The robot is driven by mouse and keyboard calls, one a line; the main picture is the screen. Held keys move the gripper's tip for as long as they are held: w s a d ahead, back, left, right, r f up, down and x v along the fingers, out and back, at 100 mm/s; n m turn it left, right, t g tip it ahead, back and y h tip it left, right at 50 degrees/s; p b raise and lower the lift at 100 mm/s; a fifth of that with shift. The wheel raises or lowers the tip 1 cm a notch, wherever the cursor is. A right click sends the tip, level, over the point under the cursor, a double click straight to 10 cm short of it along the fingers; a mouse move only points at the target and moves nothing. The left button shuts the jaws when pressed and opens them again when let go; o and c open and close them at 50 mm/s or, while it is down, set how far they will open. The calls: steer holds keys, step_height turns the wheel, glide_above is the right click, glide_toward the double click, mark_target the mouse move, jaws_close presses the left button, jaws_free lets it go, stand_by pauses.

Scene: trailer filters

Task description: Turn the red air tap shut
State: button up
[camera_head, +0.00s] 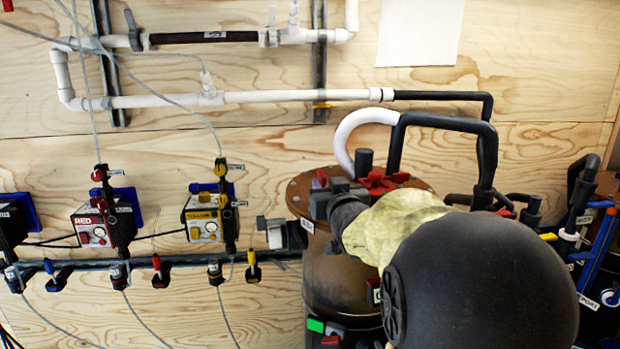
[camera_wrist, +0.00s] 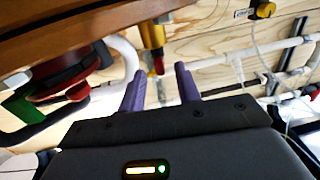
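In the head view a red-handled tap (camera_head: 99,174) sits above the box marked RED (camera_head: 92,228). Another red-handled tap (camera_head: 158,266) hangs on the rail to its lower right. I cannot tell which is the air tap meant. My gripper (camera_head: 320,180) is at the top of the brown tank, well to the right of both. In the wrist view my gripper (camera_wrist: 160,68) has two purple fingers apart. A brass fitting with a red tip (camera_wrist: 157,62) shows behind the gap; I see nothing held.
The brown tank (camera_head: 340,275) has a red star-shaped handle (camera_head: 380,183) on top, close to my gripper. A box marked YELLOW (camera_head: 203,220) stands between the tank and the RED box. A dark rail (camera_head: 190,259) and thin hoses cross the wooden wall.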

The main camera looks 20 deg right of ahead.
mark_target(324, 182)
steer(key=shift+w+d, duration=0.2)
steer(key=shift+w, duration=0.8)
steer(key=shift+w+d, duration=0.15)
steer(key=shift+w, duration=0.8)
jaws_close()
